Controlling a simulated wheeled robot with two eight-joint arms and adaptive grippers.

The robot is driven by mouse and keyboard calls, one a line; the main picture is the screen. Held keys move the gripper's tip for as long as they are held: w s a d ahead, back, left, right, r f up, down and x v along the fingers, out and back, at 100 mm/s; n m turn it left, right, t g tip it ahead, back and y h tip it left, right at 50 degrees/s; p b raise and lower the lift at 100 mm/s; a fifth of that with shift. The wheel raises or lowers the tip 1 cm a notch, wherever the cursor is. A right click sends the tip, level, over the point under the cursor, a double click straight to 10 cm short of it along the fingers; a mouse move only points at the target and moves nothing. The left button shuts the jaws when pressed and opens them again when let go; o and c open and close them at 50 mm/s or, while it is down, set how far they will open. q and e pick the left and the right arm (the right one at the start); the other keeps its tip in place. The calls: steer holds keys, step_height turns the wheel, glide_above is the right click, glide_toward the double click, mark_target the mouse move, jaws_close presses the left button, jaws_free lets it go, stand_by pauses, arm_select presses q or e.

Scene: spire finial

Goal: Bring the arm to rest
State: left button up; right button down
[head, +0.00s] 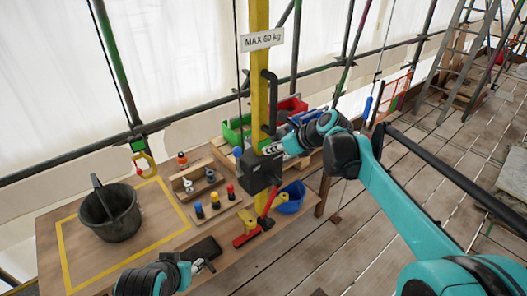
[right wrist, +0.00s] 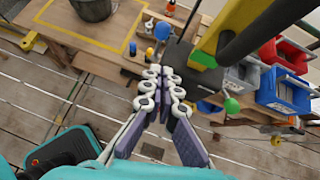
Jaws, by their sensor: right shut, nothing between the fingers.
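My right arm reaches in from the right in the head view, bent at a teal and black joint. My right gripper (head: 272,148) is beside the yellow post, just above the dark box on it, and partly hidden there. In the right wrist view my right gripper (right wrist: 165,78) is shut, with its fingers together and nothing between them. Whether it touches the post or box cannot be told. My left gripper (head: 203,265) shows small at the bottom of the head view, by the bench's front edge. Its jaws are too unclear to read.
The yellow post (head: 259,80) with a dark box (head: 260,172) and red lever (head: 268,206) stands at the wooden bench (head: 150,262). A black bucket (head: 110,213) stands inside a yellow outline. Green and red bins (head: 236,130) stand behind. Plank floor (head: 400,215) lies open at right.

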stand_by(0.4)
steer(key=s+d+f+n+h+b, duration=0.2)
steer(key=s+d+f+n+b, duration=0.2)
steer(key=s+f+n, duration=0.4)
steer(key=s+d+f+n+h+b, duration=0.3)
steer(key=s+f+n+b, duration=0.3)
steer(key=s+f+n, duration=0.3)
steer(key=s+d+f+n+h+b, duration=0.2)
steer(key=s+d+f+n+b, duration=0.3)
steer(key=s+f+n, duration=0.4)
steer(key=s+d+f, duration=0.1)
steer(key=s, duration=0.2)
steer(key=shift+s+f, duration=0.25)
steer(key=shift+f, duration=0.05)
